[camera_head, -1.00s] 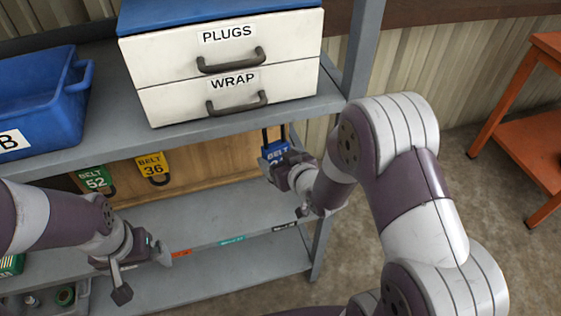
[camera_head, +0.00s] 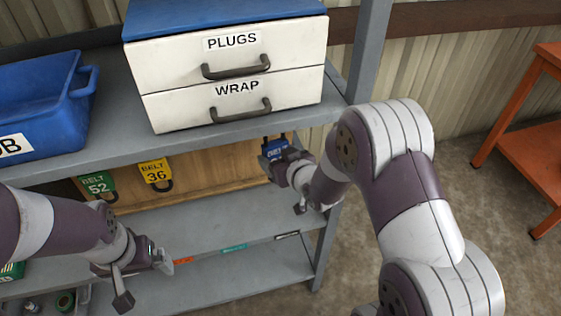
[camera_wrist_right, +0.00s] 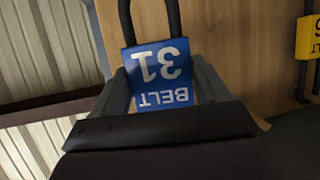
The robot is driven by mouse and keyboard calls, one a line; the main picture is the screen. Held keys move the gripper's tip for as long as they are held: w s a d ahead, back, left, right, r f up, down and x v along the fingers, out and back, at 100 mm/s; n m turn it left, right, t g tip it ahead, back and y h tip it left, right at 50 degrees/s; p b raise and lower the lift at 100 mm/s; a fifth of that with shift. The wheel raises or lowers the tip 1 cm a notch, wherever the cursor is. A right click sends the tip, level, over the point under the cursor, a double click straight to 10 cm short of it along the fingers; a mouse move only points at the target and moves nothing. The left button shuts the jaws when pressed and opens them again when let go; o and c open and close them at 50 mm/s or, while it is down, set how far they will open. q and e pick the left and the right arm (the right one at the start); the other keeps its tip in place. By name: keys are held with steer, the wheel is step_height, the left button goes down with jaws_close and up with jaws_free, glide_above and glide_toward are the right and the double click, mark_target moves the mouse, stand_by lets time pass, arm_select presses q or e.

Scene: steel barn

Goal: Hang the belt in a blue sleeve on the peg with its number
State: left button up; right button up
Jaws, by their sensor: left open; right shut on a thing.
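A blue-sleeved belt (camera_head: 275,148) is in my right gripper (camera_head: 278,162), under the upper shelf at the right end of the rack. In the right wrist view its sleeve (camera_wrist_right: 157,75) reads BELT 31, upside down, between the fingers, with a dark loop running off the top edge. The wooden back panel (camera_head: 215,172) is behind it. A green BELT 52 (camera_head: 97,186) and a yellow BELT 36 (camera_head: 155,172) hang on the panel further left. No peg under the blue belt is visible. My left gripper (camera_head: 145,272) is open and empty, low at the left.
A drawer unit marked PLUGS and WRAP (camera_head: 236,85) and a blue bin (camera_head: 40,105) stand on the upper shelf. The rack's grey post (camera_head: 371,50) is close to my right arm. Small coloured labels (camera_head: 233,248) line a lower shelf edge. An orange table (camera_head: 530,150) stands far right.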

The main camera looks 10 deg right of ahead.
steer(key=shift+w, duration=1.85)
steer(key=shift+b, duration=0.3)
steer(key=shift+f+b, duration=0.35)
steer(key=shift+f, duration=0.2)
steer(key=o, duration=1.1)
steer(key=p+v, duration=0.2)
steer(key=v, duration=1)
steer(key=shift+s, duration=0.45)
